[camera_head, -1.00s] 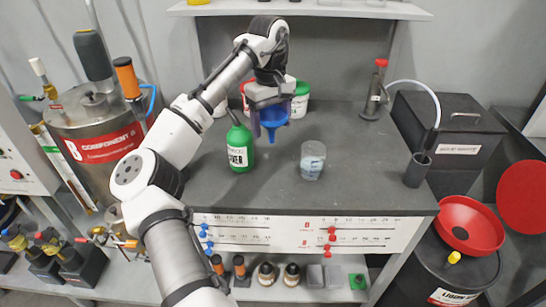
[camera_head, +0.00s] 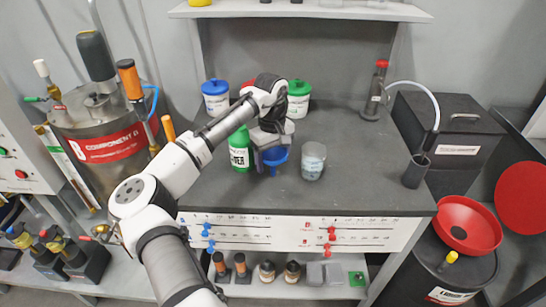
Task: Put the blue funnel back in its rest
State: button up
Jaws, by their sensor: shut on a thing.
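My gripper (camera_head: 273,146) is shut on the blue funnel (camera_head: 274,157), which is upright with its spout pointing down. It holds the funnel over the dark worktop (camera_head: 340,205), between the green bottle (camera_head: 240,158) on the left and the clear beaker (camera_head: 313,160) on the right. Whether the spout tip touches the worktop cannot be told. The gripper and wrist hide part of the green bottle. I cannot make out the funnel's rest for certain.
A blue-lidded tub (camera_head: 215,100) and a green-lidded tub (camera_head: 298,102) stand at the back. A red-topped dispenser (camera_head: 376,95) and a dark cup (camera_head: 417,172) with a tube are on the right. The worktop's right middle is clear. A metal tank (camera_head: 105,125) stands left.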

jog(key=o, duration=0.9)
jog(key=shift+f, duration=0.1)
jog(key=shift+o, duration=0.2)
notch_tip(320, 180, up, 12)
jog(key=b, duration=0.2)
jog(key=shift+w+a, duration=0.2)
jog(key=shift+w, duration=0.05)
